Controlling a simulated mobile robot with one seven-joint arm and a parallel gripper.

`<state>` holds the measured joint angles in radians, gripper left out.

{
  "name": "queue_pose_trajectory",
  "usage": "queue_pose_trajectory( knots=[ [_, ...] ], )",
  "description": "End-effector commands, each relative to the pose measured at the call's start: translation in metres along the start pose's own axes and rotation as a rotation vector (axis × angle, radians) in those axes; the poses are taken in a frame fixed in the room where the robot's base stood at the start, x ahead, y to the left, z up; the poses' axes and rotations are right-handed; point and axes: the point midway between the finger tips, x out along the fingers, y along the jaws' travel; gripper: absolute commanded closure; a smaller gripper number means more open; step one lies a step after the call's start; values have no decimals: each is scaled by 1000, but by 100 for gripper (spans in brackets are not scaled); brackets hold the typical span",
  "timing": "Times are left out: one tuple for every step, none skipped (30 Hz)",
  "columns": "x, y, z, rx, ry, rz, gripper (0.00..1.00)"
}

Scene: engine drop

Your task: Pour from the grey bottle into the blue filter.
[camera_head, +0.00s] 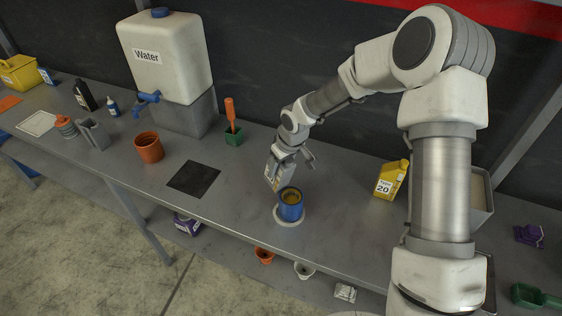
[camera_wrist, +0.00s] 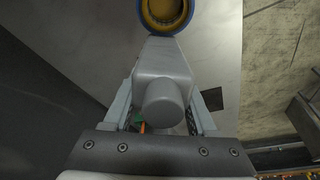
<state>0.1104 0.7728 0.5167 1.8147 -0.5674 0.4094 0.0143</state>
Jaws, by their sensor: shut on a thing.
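The grey bottle (camera_head: 276,174) is held in my gripper, just left of and above the blue filter. In the wrist view the bottle (camera_wrist: 164,66) fills the space between the two fingers of my gripper (camera_wrist: 163,101). The bottle looks tilted, with its upper end close to the filter rim. The blue filter (camera_head: 290,212) stands on a pale round mark on the bench, with a yellowish inside. In the wrist view the filter's rim (camera_wrist: 140,14) shows at the top edge. I cannot tell whether liquid is flowing.
A yellow "20" bottle (camera_head: 391,180) stands right of the filter. Bare bench (camera_head: 335,225) lies right of the filter.

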Motion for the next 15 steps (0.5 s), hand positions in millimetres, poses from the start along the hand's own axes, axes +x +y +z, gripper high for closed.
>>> queue_pose_trajectory(
  knots=[
    [3, 0, 0, -1, 4, 0, 100],
    [5, 0, 1, -1, 6, 0, 100],
    [6, 0, 1, 0, 10, 1, 100],
    [7, 0, 1, 0, 16, 1, 100],
    [8, 0, 1, 0, 22, 1, 100],
    [10, 0, 1, 0, 32, 2, 100],
    [11, 0, 1, -1, 42, 2, 100],
    [12, 0, 2, -1, 52, 2, 100],
    [14, 0, 2, 0, 70, 2, 100],
    [16, 0, 1, 0, 85, 1, 100],
    [17, 0, 1, -1, 102, 0, 100],
    [19, -1, 1, -2, 122, 0, 100],
    [21, 0, 0, -1, 138, 1, 100],
    [23, -1, 0, -2, 155, 1, 100],
    [25, -1, 0, -2, 176, 1, 100]
  ],
)
